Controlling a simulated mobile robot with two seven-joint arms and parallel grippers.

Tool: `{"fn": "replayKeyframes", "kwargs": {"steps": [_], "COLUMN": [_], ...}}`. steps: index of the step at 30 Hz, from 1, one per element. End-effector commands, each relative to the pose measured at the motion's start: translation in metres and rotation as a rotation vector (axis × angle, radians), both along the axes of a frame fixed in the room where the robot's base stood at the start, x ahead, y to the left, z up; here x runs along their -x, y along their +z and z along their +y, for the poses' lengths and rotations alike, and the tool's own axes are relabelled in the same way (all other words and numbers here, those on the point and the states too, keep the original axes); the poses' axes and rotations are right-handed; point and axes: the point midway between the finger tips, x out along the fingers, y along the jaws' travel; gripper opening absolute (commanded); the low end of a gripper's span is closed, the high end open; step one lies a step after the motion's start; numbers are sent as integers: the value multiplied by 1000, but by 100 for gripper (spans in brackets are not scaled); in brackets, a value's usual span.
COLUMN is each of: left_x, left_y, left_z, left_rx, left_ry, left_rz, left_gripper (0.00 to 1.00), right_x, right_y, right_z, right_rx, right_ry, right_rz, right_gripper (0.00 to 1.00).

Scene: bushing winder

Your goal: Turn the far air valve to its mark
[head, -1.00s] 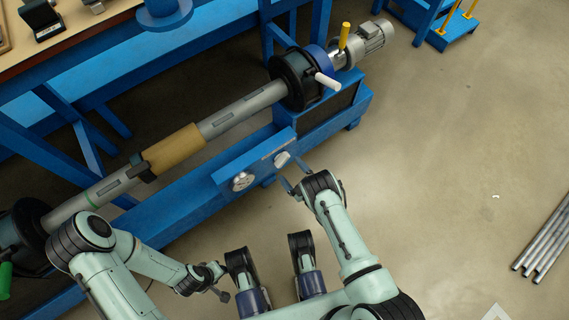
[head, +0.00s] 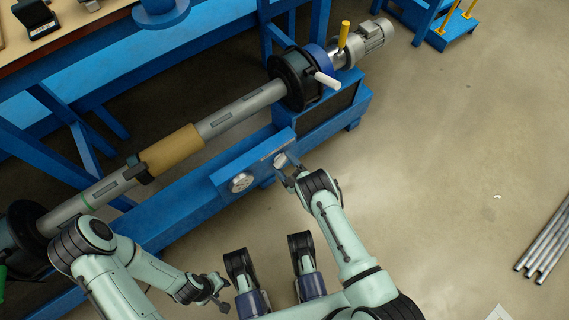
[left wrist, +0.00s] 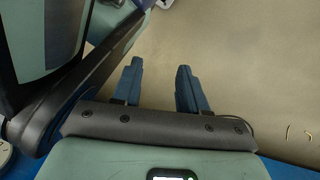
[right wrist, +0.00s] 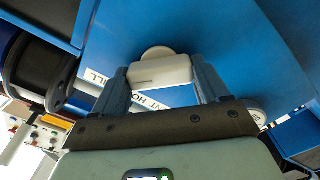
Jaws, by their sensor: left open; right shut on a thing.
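The far air valve's pale handle (right wrist: 160,71) is between the fingers of my right gripper (right wrist: 160,80) in the right wrist view, in front of the blue panel. In the head view the valve (head: 281,160) sits at the right part of the panel, and my right gripper (head: 288,171) is shut on it. The fingers partly cover it, and I cannot make out its mark. My left gripper (left wrist: 157,85) is open and empty in the left wrist view, above bare floor. In the head view it (head: 221,289) hangs low, near my base.
Above runs a grey shaft (head: 240,108) with a brown sleeve (head: 172,149) and a white handle (head: 327,80).

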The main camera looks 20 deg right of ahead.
Motion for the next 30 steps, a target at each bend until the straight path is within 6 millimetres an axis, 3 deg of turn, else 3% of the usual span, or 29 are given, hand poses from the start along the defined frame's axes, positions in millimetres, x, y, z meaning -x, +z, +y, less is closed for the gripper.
{"fn": "replayKeyframes", "kwargs": {"steps": [11,30], "left_x": [-6,-18], "left_y": [4,10], "left_z": [-1,-2], "left_rx": [0,-4], "left_ry": [-2,-6], "left_rz": [-21,-59], "left_gripper": [43,43], "right_x": [-2,-3], "right_y": [2,2], "right_z": [0,0], "right_rx": [-101,-579], "right_ry": [-2,0], "right_rz": [33,204], "right_gripper": [44,44]}}
